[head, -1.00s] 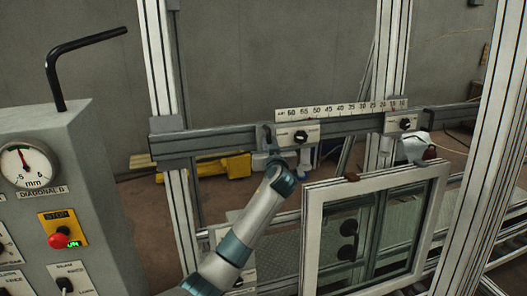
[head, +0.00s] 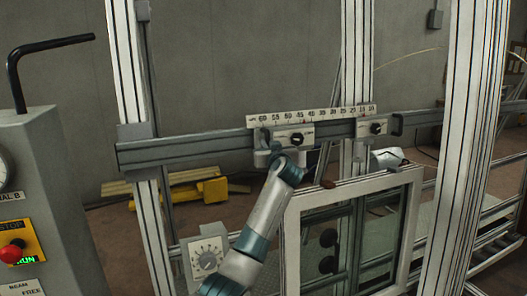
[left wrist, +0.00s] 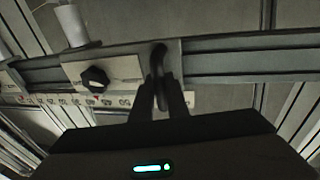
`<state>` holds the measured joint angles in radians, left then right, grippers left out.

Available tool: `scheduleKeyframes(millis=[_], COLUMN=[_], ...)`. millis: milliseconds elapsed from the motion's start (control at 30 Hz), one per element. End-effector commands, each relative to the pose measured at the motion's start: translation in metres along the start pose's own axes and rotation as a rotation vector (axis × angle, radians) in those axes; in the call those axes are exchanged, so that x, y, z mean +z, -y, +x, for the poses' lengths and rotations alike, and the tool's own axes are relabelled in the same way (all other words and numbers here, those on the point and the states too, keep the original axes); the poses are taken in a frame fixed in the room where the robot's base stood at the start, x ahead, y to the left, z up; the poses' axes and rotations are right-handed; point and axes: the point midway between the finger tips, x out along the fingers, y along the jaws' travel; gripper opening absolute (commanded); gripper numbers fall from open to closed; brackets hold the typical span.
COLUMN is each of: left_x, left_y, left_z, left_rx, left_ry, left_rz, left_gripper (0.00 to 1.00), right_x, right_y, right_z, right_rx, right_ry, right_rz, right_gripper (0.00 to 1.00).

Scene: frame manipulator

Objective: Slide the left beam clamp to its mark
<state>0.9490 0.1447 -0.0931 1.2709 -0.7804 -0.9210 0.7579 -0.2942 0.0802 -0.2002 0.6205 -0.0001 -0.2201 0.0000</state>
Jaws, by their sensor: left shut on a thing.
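The left beam clamp (head: 283,139) is a pale block with a black knob, sitting on the grey horizontal beam (head: 190,148) under the left half of the number scale (head: 312,115). Its knob is near the 45 label. My left gripper (head: 277,155) is at the clamp's lower left. In the left wrist view, my left gripper's fingers (left wrist: 161,92) are shut on the clamp's dark upright handle (left wrist: 159,58), beside the clamp's plate and knob (left wrist: 95,78). I cannot clearly make out the target mark on the scale. My right gripper is out of view.
A second clamp (head: 371,127) sits farther right on the beam. A white window frame (head: 293,240) stands below, right of my left arm. A dial box (head: 207,262) is left of the arm. A grey control console (head: 45,180) stands at far left.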

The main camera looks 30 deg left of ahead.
Motion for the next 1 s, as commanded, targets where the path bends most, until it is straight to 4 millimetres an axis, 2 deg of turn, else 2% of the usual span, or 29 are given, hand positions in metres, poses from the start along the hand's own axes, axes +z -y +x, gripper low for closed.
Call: scheduleKeyframes(millis=[167,200,267,300,733,1000], left_x=[0.003,0.003,0.003,0.003,0.004,0.005], left_y=[0.002,0.002,0.002,0.002,0.001,0.001], left_z=[0.001,0.001,0.001,0.001,-0.003,-0.026], left_rx=[-0.005,-0.005,-0.004,-0.004,-0.003,-0.002], left_ry=[0.004,0.005,0.004,0.004,0.003,0.003], left_rz=[0.005,0.005,0.004,0.004,0.004,0.001], left_gripper=[0.00,0.16,0.31,0.33,0.33,0.33], right_x=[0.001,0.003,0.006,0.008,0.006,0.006], right_y=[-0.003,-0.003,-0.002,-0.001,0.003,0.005], right_z=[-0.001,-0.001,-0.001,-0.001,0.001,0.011], right_rx=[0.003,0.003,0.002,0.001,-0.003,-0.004], right_ry=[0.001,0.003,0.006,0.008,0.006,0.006], right_rz=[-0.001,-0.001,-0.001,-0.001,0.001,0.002], right_gripper=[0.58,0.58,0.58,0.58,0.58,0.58])
